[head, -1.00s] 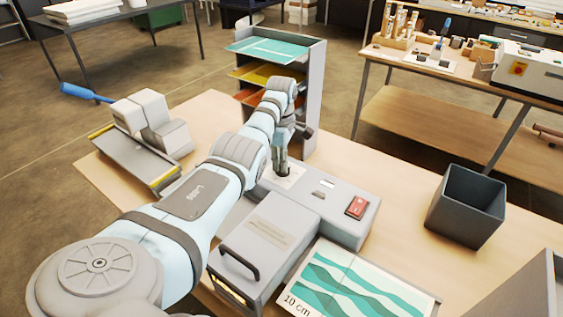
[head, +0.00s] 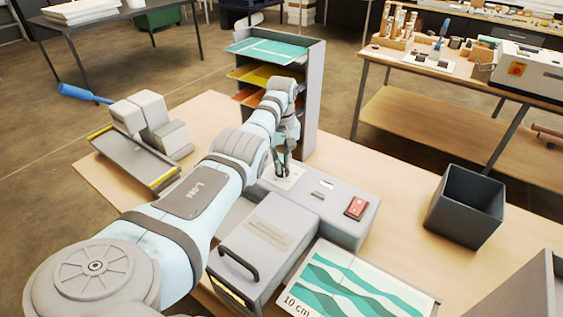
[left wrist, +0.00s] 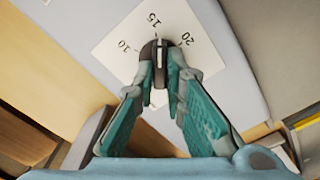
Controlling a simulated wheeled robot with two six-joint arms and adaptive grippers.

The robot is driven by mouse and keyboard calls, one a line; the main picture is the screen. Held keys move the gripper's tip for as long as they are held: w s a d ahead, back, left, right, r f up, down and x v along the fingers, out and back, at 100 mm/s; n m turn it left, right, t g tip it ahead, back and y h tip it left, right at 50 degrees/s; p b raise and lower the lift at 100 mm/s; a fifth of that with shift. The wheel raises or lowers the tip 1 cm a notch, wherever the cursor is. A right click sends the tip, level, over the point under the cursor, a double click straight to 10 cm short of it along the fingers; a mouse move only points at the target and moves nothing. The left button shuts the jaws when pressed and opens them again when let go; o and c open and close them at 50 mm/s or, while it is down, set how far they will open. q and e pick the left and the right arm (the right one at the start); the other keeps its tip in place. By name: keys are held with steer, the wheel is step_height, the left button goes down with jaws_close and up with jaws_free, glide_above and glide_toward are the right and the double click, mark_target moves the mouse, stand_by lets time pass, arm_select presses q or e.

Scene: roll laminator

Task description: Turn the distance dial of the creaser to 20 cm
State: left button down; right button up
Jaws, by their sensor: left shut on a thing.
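The creaser (head: 335,207) is a grey box on the wooden table, with a red switch (head: 356,207) on top. Its distance dial (left wrist: 160,47) is a small dark knob on a white scale plate (left wrist: 112,43) marked 10, 15 and 20. A pale mark on the knob points close to 15. My left gripper (head: 282,171) is over the scale plate; in the left wrist view its fingertips (left wrist: 161,75) are shut on the knob from both sides and hide part of it. My right gripper is not in view.
A grey unit with a black handle (head: 236,262) and a green-patterned sheet (head: 350,285) labelled 10 cm are in front. A shelf rack (head: 312,95) stands behind my gripper. A dark bin (head: 465,207) is at the right, a paper trimmer (head: 135,158) at the left.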

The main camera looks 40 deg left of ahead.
mark_target(283, 165)
arm_select(q)
steer(key=m, duration=0.5)
steer(key=shift+d+m, duration=0.1)
steer(key=shift+m, duration=0.2)
steer(key=m, duration=0.4)
steer(key=shift+w+d+f+m, duration=0.1)
steer(key=shift+m, duration=0.2)
steer(key=c, duration=1.7)
jaws_free()
steer(key=shift+o, duration=0.2)
step_height(283, 165, up, 12)
